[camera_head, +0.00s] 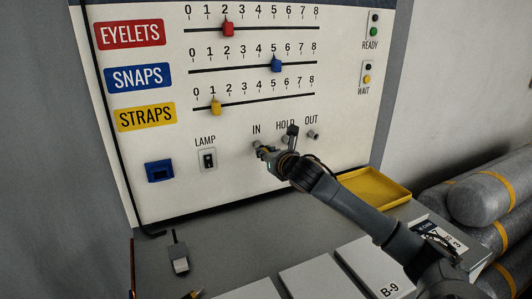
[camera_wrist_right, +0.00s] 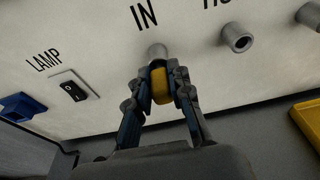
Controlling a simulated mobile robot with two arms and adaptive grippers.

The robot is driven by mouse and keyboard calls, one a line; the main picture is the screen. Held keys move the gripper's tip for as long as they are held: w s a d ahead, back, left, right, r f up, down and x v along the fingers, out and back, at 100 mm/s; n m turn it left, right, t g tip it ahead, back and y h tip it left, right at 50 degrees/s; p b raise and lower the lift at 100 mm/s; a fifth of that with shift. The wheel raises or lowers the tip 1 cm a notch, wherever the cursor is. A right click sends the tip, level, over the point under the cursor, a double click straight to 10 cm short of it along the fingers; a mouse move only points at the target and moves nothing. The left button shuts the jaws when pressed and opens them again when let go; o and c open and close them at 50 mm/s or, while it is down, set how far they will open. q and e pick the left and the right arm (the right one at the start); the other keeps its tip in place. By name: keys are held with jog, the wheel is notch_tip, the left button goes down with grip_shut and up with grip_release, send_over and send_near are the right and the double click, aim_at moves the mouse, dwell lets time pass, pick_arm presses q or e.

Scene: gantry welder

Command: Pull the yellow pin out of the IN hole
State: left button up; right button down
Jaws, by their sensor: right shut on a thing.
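The yellow pin (camera_wrist_right: 161,84) is between the fingers of my right gripper (camera_wrist_right: 162,88) in the right wrist view, right in front of the IN hole (camera_wrist_right: 156,52). The gripper is shut on the pin. The IN hole is a grey metal collar on the white panel under the IN label. How deep the pin sits in it is hidden. In the head view my right gripper (camera_head: 265,152) reaches the IN hole from the right, and its wrist covers part of the area below HOLD. My left gripper is not in view.
The HOLD hole (camera_wrist_right: 237,38) and the OUT hole (camera_head: 313,134) lie to the right of IN. A lamp switch (camera_head: 208,159) and a blue socket (camera_head: 159,171) are to the left. A yellow tray (camera_head: 378,183) and white cards (camera_head: 380,268) lie on the grey desk below.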

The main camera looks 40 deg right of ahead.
jog(key=shift+f+p+v, duration=0.1)
jog(key=shift+f+v, duration=0.1)
jog(key=shift+v, duration=0.8)
jog(key=shift+f+p+v, duration=0.15)
jog(key=shift+f+v, duration=0.05)
jog(key=shift+v, duration=0.75)
jog(key=shift+f+p+v, duration=0.1)
jog(key=shift+f+v, duration=0.05)
jog(key=shift+v, duration=0.85)
jog(key=shift+s, duration=0.1)
